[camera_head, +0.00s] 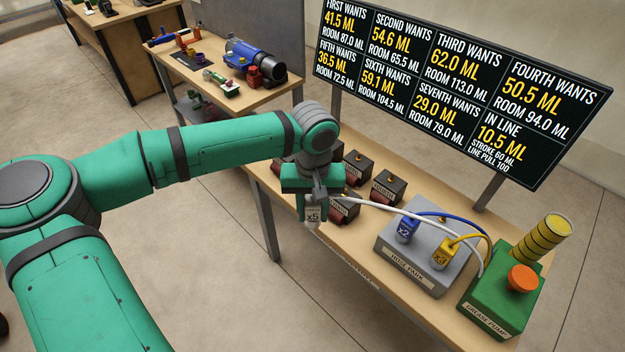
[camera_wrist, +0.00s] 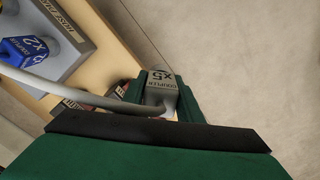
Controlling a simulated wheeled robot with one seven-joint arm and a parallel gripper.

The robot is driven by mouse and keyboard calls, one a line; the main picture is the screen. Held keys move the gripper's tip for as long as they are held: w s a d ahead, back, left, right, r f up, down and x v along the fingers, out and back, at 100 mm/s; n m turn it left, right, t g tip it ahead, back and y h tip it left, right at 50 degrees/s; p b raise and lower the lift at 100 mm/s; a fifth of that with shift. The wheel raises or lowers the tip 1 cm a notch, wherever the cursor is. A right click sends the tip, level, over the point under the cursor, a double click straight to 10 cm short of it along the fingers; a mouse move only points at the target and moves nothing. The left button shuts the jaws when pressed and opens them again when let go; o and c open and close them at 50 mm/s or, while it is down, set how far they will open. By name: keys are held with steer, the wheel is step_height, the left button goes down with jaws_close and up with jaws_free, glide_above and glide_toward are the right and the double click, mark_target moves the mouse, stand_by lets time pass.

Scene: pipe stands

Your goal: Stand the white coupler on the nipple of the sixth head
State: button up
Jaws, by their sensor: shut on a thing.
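The white coupler (camera_head: 313,215), marked x5, is between the jaws of my gripper (camera_head: 314,196), with the white hose running right from it. In the wrist view the coupler (camera_wrist: 163,82) sits between the green fingers of my gripper (camera_wrist: 162,98). It is near the table's front edge, and I cannot tell its height above the table. Dark heads with small nipples on top stand behind and beside my gripper, among them one head (camera_head: 357,164) and another head (camera_head: 388,187). My gripper and arm hide some heads. I cannot tell which is the sixth; its label is not readable.
The grey hose park (camera_head: 411,262) holds a blue coupler (camera_head: 407,230) marked x2 and a yellow coupler (camera_head: 443,254) marked x3. The green grease pump (camera_head: 497,300) with an orange button (camera_head: 522,278) stands at the right end. A black board (camera_head: 460,85) rises behind the table.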

step_height(320, 180, up, 4)
steer(key=shift+r, duration=0.25)
